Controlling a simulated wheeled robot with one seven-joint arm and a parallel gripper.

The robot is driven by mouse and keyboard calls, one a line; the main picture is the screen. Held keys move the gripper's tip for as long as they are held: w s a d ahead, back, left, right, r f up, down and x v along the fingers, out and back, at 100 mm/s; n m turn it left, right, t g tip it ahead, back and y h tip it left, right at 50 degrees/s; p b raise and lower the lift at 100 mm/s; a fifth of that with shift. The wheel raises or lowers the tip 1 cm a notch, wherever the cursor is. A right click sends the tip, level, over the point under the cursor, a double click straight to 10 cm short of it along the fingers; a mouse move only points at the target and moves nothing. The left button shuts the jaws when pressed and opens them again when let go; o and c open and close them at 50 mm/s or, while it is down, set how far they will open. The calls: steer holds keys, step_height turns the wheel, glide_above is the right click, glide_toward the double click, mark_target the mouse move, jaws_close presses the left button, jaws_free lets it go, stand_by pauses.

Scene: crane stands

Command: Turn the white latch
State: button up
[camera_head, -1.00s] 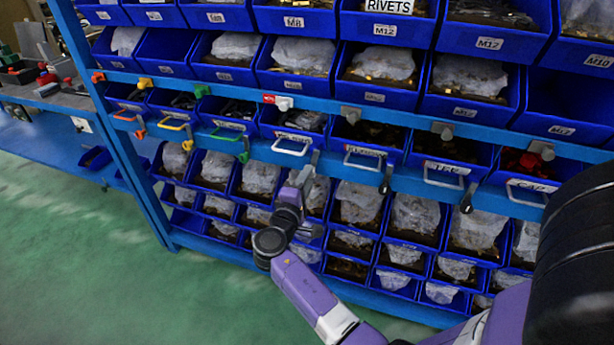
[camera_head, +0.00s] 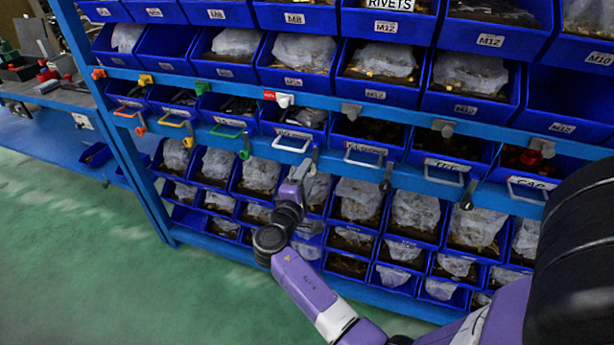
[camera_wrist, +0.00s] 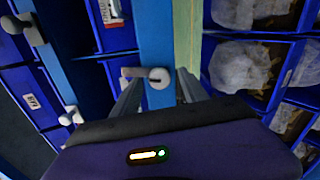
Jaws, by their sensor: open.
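The white latch (camera_wrist: 159,77) is a round pale knob with a short lever to its left, on the blue rail in the wrist view. My gripper (camera_wrist: 160,78) is open, its two fingers one on each side of the knob in the picture. I cannot tell whether they touch it. In the head view my gripper (camera_head: 301,168) is at the lower blue rail, below the white drawer handle, and largely hides the latch there. Another white latch (camera_head: 284,100) with a red tag beside it sits on the upper rail.
Blue bins (camera_head: 300,60) with bagged parts fill the rack above and below the rails. Orange, yellow, green and grey latches sit along both rails. White drawer handles (camera_head: 365,156) stick out nearby. The green floor (camera_head: 90,270) at left is clear.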

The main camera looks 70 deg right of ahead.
steer(key=shift+a, duration=0.1)
steer(key=a, duration=0.7)
steer(key=shift+s+a+b, duration=0.3)
